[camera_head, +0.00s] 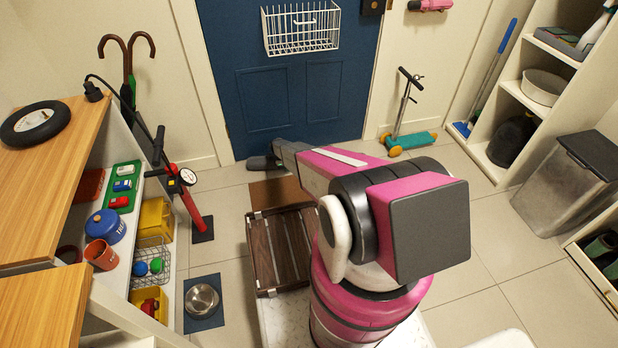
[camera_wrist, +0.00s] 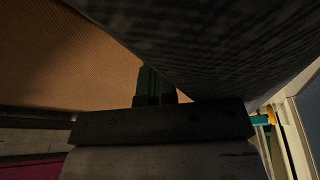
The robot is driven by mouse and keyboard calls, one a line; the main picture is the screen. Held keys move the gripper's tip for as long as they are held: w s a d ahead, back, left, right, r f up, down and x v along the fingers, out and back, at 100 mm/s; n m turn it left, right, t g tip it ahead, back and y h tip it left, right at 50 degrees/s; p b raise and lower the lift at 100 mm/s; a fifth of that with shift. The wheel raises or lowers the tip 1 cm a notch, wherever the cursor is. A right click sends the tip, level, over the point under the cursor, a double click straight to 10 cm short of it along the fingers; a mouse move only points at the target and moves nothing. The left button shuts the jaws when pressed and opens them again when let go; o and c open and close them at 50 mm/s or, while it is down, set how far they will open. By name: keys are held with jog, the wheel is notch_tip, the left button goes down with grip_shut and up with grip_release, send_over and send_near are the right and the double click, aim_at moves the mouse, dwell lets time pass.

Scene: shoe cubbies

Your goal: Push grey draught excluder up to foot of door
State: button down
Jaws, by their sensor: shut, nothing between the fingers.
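The blue door (camera_head: 265,95) stands shut at the back, with a white wire basket on it. A dark grey rounded end of the draught excluder (camera_head: 262,163) shows on the floor near the foot of the door; my arm hides the rest. In the wrist view a large dark woven surface, seemingly the excluder (camera_wrist: 220,40), fills the upper right, very close. My gripper (camera_wrist: 156,85) is shut and empty, its fingertips at or just beside that surface; I cannot tell whether they touch. In the head view my arm hides the fingertips.
A brown doormat (camera_head: 277,192) and a dark slatted crate (camera_head: 283,248) lie before the door. A teal scooter (camera_head: 408,140) stands right of the door. A red pump (camera_head: 188,195) and a metal bowl (camera_head: 201,299) are at left. A bin (camera_head: 568,180) stands at right.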

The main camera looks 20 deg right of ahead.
jog(key=shift+w, duration=1.7)
jog(key=s+r, duration=0.4)
jog(key=r, duration=0.6)
jog(key=shift+s, duration=0.1)
jog(key=s+r+n+y, duration=0.1)
jog(key=s+r+n, duration=1.1)
jog(key=s+r, duration=0.7)
jog(key=s+r+n+t+y, duration=0.1)
jog(key=s+r+n+y, duration=0.1)
jog(key=s+r+n, duration=1)
jog(key=s+r, duration=0.7)
jog(key=r, duration=0.4)
jog(key=shift+s+d+r+t, duration=0.15)
jog(key=shift+s+r+t, duration=0.05)
jog(key=shift+r+t, duration=0.15)
jog(key=shift+w+f, duration=0.1)
